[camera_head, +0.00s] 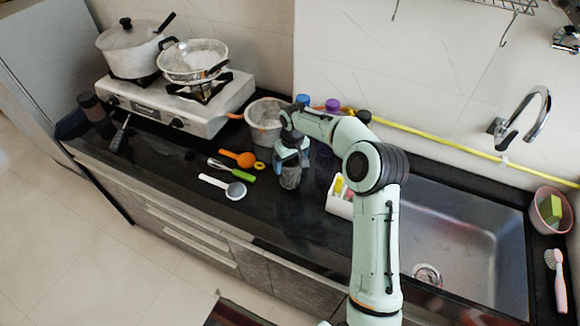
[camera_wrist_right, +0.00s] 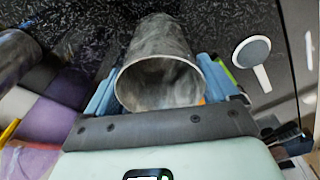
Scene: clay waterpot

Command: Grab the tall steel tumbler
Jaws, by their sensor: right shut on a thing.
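The tall steel tumbler (camera_wrist_right: 160,50) fills the middle of the right wrist view, its open mouth facing the camera. My right gripper (camera_wrist_right: 160,88) has one blue finger on each side of the tumbler and is shut on it. In the head view the right gripper (camera_head: 290,160) points down over the black counter, with the grey lower part of the tumbler (camera_head: 290,179) showing beneath it. The tumbler looks upright, at or just above the counter; I cannot tell whether it touches. My left gripper is not in view.
A bucket-like pot (camera_head: 264,135) stands just behind the gripper. Bottles with blue and purple caps (camera_head: 332,105) stand close behind my arm. A white caddy (camera_head: 340,206) is at the right, before the sink (camera_head: 460,240). Utensils (camera_head: 235,190) lie left; the stove (camera_head: 180,108) is farther left.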

